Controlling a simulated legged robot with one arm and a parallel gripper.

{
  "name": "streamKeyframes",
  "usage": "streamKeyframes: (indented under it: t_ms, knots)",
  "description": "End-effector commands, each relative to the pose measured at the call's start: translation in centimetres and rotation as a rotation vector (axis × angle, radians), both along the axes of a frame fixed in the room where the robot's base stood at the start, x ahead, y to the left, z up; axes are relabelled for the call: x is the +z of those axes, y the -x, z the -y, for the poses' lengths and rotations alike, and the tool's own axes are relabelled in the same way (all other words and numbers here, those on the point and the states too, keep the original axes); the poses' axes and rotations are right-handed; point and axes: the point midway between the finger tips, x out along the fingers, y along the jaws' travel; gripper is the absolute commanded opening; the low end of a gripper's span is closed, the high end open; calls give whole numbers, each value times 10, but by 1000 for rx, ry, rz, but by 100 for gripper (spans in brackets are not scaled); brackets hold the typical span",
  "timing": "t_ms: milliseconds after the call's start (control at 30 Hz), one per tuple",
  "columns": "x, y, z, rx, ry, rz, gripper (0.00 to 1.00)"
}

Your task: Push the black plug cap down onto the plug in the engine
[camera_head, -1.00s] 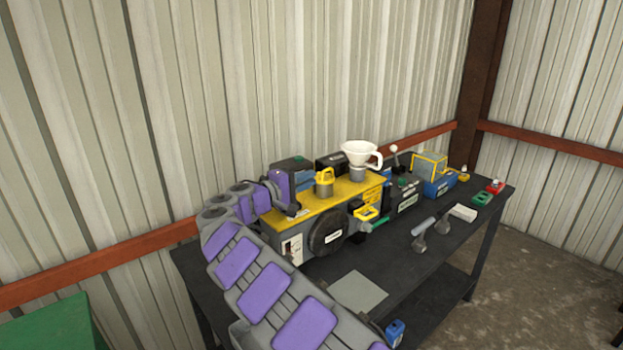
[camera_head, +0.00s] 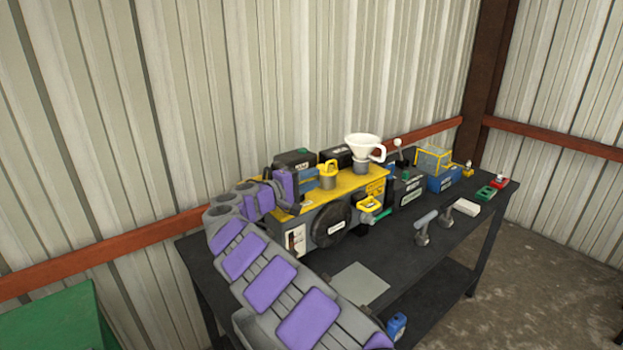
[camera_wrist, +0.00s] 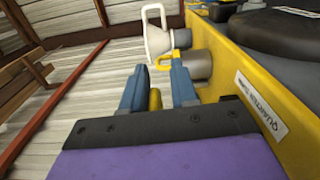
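The engine (camera_head: 340,205) is a grey block with a yellow top and a big black disc (camera_head: 332,224) on its front. On its top stand a grey cylinder with a yellow handle (camera_head: 327,170) and a white funnel (camera_head: 364,148). I cannot make out a black plug cap or its plug. My gripper (camera_wrist: 157,88) has two blue fingers held apart at the engine's left end. A small yellow part (camera_wrist: 155,100) shows in the gap between them; I cannot tell whether it touches either finger. In the wrist view, the handled cylinder (camera_wrist: 193,65) is just beyond the fingertips.
Behind the engine is a black box (camera_head: 296,158). On the dark table (camera_head: 400,260) lie a grey sheet (camera_head: 359,285), grey handled tools (camera_head: 424,229) and a white block (camera_head: 467,207). A blue-and-yellow box (camera_head: 442,177) stands at right. A corrugated wall is close behind.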

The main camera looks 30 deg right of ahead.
Motion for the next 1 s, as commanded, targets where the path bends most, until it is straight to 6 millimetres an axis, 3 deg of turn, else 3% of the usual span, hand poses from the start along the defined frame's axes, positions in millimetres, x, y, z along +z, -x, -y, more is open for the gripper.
streamKeyframes:
  t_ms: [133, 467, 667, 1000]
  knots:
    - [-1, 0, 1, 1, -1, 0, 36]
    - [2, 1, -3, 1, 0, 2, 36]
    - [3, 7, -36, 2, 2, 0, 36]
    - [2, 21, -112, 4, 1, 0, 36]
